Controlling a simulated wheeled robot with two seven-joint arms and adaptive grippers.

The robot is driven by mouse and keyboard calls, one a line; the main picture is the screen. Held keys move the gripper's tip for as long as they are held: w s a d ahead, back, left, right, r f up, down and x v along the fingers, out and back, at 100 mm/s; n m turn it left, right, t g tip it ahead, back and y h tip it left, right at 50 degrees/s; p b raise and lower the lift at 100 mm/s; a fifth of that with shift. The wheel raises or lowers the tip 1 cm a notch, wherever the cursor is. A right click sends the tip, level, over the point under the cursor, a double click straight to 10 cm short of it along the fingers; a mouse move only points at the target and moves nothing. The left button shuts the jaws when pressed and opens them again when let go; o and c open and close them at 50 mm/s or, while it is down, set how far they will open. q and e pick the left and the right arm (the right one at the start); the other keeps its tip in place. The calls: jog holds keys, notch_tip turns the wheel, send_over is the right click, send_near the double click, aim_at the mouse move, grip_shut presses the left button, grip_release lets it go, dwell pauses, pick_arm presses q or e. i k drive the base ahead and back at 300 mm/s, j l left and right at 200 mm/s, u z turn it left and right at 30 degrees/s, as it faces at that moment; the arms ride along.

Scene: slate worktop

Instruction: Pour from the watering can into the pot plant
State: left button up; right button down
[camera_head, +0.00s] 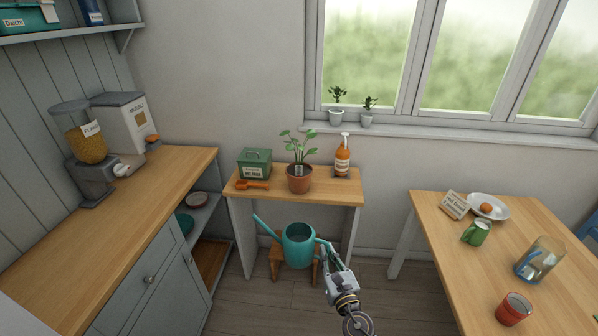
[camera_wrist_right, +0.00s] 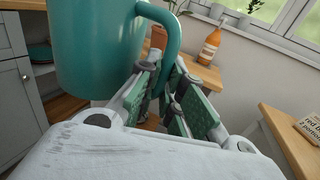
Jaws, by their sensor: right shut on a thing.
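The teal watering can (camera_head: 298,247) is held in front of the small wooden table, with its spout pointing up and left. My right gripper (camera_head: 326,262) is shut on the can's handle at its right side. In the right wrist view the can (camera_wrist_right: 95,50) fills the upper left, and its handle runs down between the fingers of the gripper (camera_wrist_right: 170,100). The pot plant (camera_head: 299,178), green leaves in a terracotta pot, stands on the small table beyond the can. The can is apart from it, nearer and lower in the picture. My left gripper is not in view.
A green tin (camera_head: 255,163), an orange trowel (camera_head: 252,185) and an orange pump bottle (camera_head: 342,160) stand near the plant on the small table (camera_head: 334,190). A wooden stool (camera_head: 275,262) is behind the can. A counter (camera_head: 150,190) is left, and a table (camera_head: 455,250) with dishes right.

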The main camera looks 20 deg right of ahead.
aim_at(298, 174)
jog(key=i+z, duration=0.95)
jog(key=i+j+z, duration=0.2)
jog(key=j+z, duration=0.7)
jog(key=k+j, duration=0.05)
jog(key=j, duration=0.05)
